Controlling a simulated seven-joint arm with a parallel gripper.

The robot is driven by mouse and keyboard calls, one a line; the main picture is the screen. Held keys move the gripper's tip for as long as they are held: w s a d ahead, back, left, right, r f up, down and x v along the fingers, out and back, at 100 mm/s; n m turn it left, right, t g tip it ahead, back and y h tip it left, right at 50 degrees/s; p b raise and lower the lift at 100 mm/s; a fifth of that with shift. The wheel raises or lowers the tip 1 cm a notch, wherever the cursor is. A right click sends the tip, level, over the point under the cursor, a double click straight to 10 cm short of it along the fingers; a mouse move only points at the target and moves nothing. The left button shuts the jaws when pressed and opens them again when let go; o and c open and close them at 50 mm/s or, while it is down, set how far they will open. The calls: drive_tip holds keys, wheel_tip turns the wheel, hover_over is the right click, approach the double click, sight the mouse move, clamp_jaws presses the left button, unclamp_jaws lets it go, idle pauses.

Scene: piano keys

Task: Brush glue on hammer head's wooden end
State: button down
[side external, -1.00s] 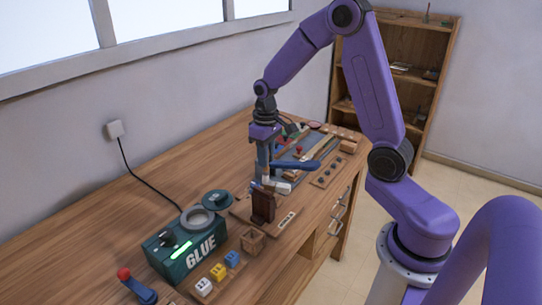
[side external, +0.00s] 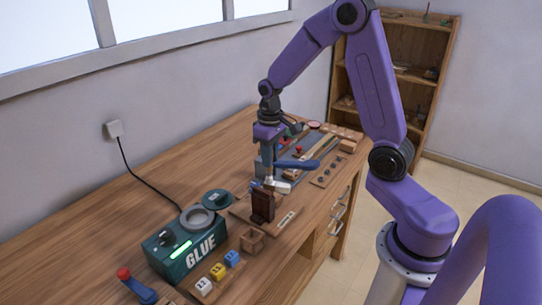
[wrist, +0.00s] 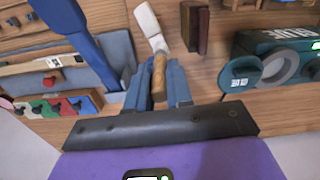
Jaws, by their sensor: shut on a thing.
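My gripper (wrist: 158,92) is shut on the wooden handle of a glue brush (wrist: 158,70). The brush's pale flat head (wrist: 148,20) points away from the fingers; in the side external view the brush (side external: 278,185) hangs tilted under my gripper (side external: 268,168). A dark brown upright block (side external: 262,206) stands just below and in front of the brush; it also shows in the wrist view (wrist: 196,25), right of the brush head. I cannot make out the hammer head's wooden end. The green glue box (side external: 186,248) has an open round pot (side external: 197,219).
A long blue part (side external: 297,164) reaches right beside my gripper. The glue pot's dark lid (side external: 217,197) lies beside it. The table's left back is clear.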

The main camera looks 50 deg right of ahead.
drive_tip(key=shift+w+a, duration=0.15)
drive_tip(key=shift+w, duration=0.3)
drive_tip(key=shift+s+d, duration=0.2)
drive_tip(key=shift+s, duration=0.4)
drive_tip(key=shift+s+d, duration=0.2)
drive_tip(key=shift+s, duration=0.4)
wheel_tip(320, 180, up, 8)
drive_tip(key=shift+w, duration=0.1)
